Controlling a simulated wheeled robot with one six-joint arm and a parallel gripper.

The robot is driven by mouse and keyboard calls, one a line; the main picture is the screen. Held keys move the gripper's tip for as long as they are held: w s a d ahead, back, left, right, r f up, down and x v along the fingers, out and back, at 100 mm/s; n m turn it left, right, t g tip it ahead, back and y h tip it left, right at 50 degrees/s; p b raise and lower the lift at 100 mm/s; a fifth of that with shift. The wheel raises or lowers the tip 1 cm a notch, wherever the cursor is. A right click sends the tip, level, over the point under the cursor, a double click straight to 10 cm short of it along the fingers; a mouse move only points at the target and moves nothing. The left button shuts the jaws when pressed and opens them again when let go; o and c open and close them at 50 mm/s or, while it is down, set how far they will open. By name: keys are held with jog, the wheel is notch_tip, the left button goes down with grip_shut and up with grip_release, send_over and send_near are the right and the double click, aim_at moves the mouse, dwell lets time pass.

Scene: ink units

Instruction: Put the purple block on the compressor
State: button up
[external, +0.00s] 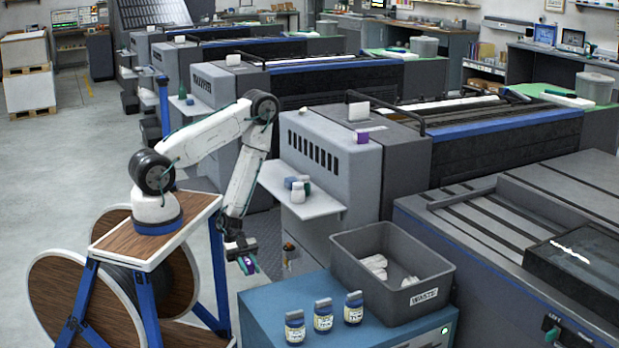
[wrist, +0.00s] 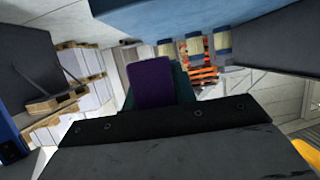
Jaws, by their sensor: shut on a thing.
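The purple block (wrist: 152,82) is between the fingers of my gripper in the wrist view; it shows small and dark in the external view (external: 246,263). My gripper (external: 248,268) is shut on it and points down, with the arm reaching down beside the left end of the blue cabinet (external: 262,310). The block hangs in the air, clear of any surface as far as I can see. No label marks a compressor, so I cannot tell for certain which unit it is.
A grey press (external: 300,150) with a side shelf (external: 310,205) stands behind. A small purple item (external: 363,137) lies on the press top.

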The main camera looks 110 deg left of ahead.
jog(key=shift+s+d+f, duration=0.1)
jog(key=shift+s+d, duration=0.1)
jog(key=shift+s, duration=0.15)
send_over(292, 294)
jog(key=shift+s+f, duration=0.4)
jog(key=shift+f, duration=0.3)
jog(key=shift+w, duration=0.55)
notch_tip(292, 294, down, 4)
jog(key=shift+s+r, duration=0.1)
jog(key=shift+r, duration=0.05)
jog(key=o, duration=1)
